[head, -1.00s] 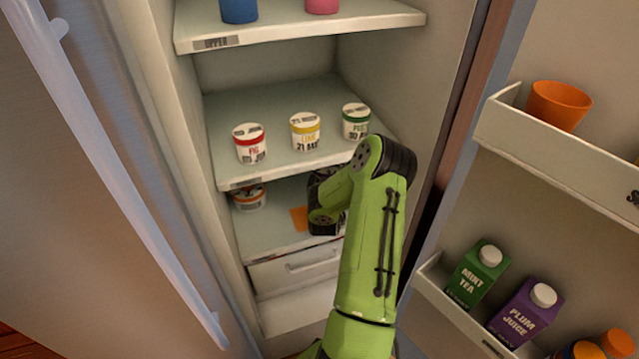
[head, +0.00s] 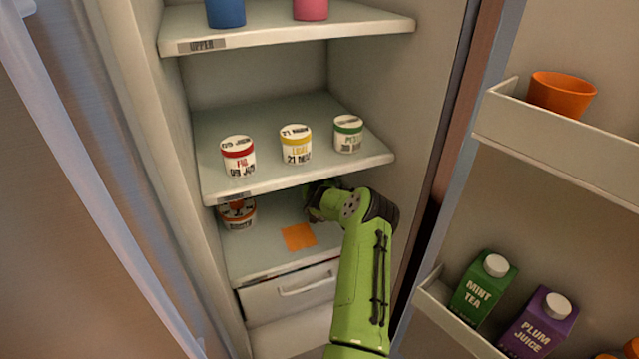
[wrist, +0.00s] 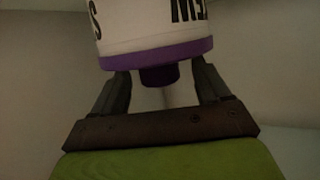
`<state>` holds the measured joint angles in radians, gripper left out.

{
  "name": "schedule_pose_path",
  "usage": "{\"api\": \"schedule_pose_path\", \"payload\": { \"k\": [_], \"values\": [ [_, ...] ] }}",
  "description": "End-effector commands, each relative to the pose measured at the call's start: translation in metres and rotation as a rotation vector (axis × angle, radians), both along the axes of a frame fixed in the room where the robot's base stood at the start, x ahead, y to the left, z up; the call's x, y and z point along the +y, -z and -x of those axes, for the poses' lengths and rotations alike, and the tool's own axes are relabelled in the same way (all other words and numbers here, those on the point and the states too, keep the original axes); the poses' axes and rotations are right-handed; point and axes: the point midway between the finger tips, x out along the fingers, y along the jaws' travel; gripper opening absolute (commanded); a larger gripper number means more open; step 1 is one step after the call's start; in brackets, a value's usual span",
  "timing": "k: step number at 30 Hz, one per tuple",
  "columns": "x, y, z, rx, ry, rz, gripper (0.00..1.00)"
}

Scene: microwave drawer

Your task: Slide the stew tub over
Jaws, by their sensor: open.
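A white tub with a purple band (wrist: 155,52) fills the top of the wrist view, just beyond the fingertips. Its dark lettering is cut off, so I cannot read the full name. A purple knob-like part shows below the band. My gripper (wrist: 160,72) is open, with one finger on each side of the tub's near edge; I cannot tell whether they touch it. In the head view my gripper (head: 322,196) is at the back right of the lower shelf (head: 258,262), mostly hidden by my arm and the shelf above. The purple-banded tub is hidden there.
An orange square (head: 298,237) lies on the lower shelf, left of my arm. Another tub (head: 238,213) stands at that shelf's left. Several tubs, including a red-banded one (head: 238,157), stand on the middle shelf (head: 270,182) close above. The open door (head: 560,150) is at right.

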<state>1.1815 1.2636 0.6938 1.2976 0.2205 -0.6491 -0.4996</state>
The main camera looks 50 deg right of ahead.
Motion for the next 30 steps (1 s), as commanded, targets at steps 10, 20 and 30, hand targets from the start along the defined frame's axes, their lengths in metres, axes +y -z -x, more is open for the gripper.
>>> {"api": "schedule_pose_path", "payload": {
  "k": [10, 20, 30],
  "values": [
    [-0.0056, 0.0013, -0.0036, 0.001, 0.001, 0.001, 0.76],
    [-0.0056, 0.0013, -0.0033, 0.001, 0.001, 0.001, 0.30],
    [-0.0055, 0.0012, -0.0032, 0.001, 0.001, 0.001, 0.00]
  ]
}}
